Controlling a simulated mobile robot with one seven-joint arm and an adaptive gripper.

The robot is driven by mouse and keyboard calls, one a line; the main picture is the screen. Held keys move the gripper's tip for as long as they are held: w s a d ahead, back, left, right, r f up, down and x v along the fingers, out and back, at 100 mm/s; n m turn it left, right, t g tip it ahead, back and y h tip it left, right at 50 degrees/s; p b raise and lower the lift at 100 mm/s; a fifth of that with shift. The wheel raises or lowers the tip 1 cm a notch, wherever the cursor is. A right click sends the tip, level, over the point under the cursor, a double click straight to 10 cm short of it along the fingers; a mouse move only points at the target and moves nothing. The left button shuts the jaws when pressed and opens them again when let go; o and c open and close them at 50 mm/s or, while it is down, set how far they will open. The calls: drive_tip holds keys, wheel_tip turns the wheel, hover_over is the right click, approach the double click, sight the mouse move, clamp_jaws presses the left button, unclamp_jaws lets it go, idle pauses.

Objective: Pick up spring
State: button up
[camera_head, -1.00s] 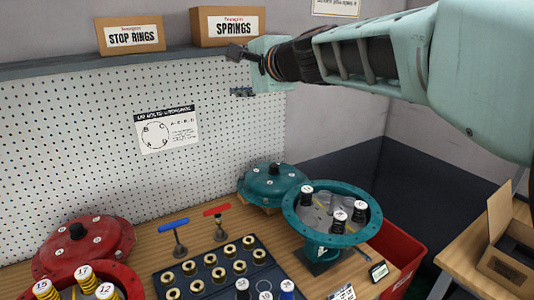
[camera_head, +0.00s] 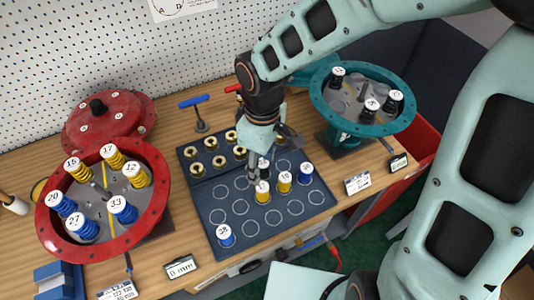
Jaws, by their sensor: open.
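Springs with white numbered caps stand on the dark tray (camera_head: 213,205) in the middle of the table. A black spring (camera_head: 263,170) stands just below my gripper (camera_head: 277,150). Two yellow springs, one on the left (camera_head: 262,194) and one on the right (camera_head: 284,184), stand in front. A blue spring (camera_head: 305,175) is at the right and another blue spring (camera_head: 225,237) is at the front left. My gripper is open, pointing down close to the black spring. Whether it touches the spring is hard to tell.
A red housing (camera_head: 160,208) at the left holds yellow and blue springs. A teal housing (camera_head: 345,121) at the right holds black springs. Brass rings (camera_head: 197,169) fill the tray's back part. A blue-handled tool (camera_head: 194,102) stands behind the tray.

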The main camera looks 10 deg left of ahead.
sight(262, 187)
drive_tip(key=shift+s+d+f+n, duration=0.2)
drive_tip(key=shift+d+f+n, duration=0.05)
drive_tip(key=shift+n, duration=0.05)
wheel_tip(262, 187, down, 5)
drive_tip(key=shift+f+b, duration=0.2)
drive_tip(key=shift+b, duration=0.35)
drive_tip(key=shift+s+a+f+b, duration=0.1)
drive_tip(key=shift+f+b, duration=0.1)
drive_tip(key=shift+f, duration=1.15)
drive_tip(key=shift+s+a+f+b, duration=0.1)
drive_tip(key=shift+f+b, duration=0.1)
drive_tip(key=shift+f, duration=1.1)
drive_tip(key=shift+c, duration=0.4)
clamp_jaws()
